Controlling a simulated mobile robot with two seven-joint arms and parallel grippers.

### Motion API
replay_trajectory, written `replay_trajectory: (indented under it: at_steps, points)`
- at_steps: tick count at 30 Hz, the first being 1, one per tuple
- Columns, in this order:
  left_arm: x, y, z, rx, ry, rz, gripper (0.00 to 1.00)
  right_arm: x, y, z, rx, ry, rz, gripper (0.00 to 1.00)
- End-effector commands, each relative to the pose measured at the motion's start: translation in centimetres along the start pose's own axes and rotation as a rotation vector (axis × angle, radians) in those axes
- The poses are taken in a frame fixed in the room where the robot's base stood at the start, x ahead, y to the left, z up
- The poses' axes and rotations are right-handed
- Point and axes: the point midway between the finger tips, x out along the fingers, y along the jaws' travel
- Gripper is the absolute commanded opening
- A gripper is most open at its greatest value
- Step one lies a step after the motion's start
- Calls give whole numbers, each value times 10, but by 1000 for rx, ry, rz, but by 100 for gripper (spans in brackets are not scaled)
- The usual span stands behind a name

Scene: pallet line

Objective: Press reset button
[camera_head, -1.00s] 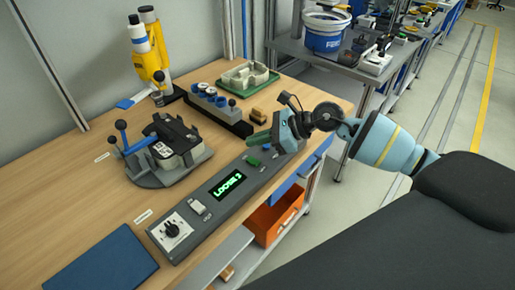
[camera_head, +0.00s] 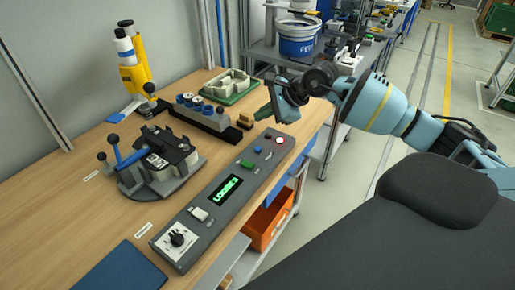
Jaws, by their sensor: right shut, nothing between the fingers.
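The grey control console (camera_head: 215,237) lies along the front edge of the wooden bench. A round button with a pale face and red rim (camera_head: 280,140) sits at its far right end; its label is too small to read, so I cannot tell if it is the reset button. A green control (camera_head: 246,163) and a lit green display (camera_head: 227,190) are nearer. My right gripper (camera_head: 262,110) is shut and empty, above the bench beyond the console's far end, apart from the round button in the picture. My left gripper is not in view.
A clamping fixture with blue-handled levers (camera_head: 155,160) stands left of the console. A dark block with several cylinders (camera_head: 205,117) and a green tray (camera_head: 229,86) lie behind. A blue mat (camera_head: 122,270) is in front. An orange bin (camera_head: 268,225) sits below the bench.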

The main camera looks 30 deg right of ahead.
Motion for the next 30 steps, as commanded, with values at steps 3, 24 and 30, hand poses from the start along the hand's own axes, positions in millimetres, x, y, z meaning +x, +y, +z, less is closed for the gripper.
replay_trajectory:
  at_steps: [3, 24, 30]
  points:
    - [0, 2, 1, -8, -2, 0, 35, 2, 2, -1, 1, -1, 1, 0]
    - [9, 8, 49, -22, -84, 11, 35, 56, 41, -40, 5, -1, 5, 0]
    - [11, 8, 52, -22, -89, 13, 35, 62, 45, -44, 2, -1, 2, 0]
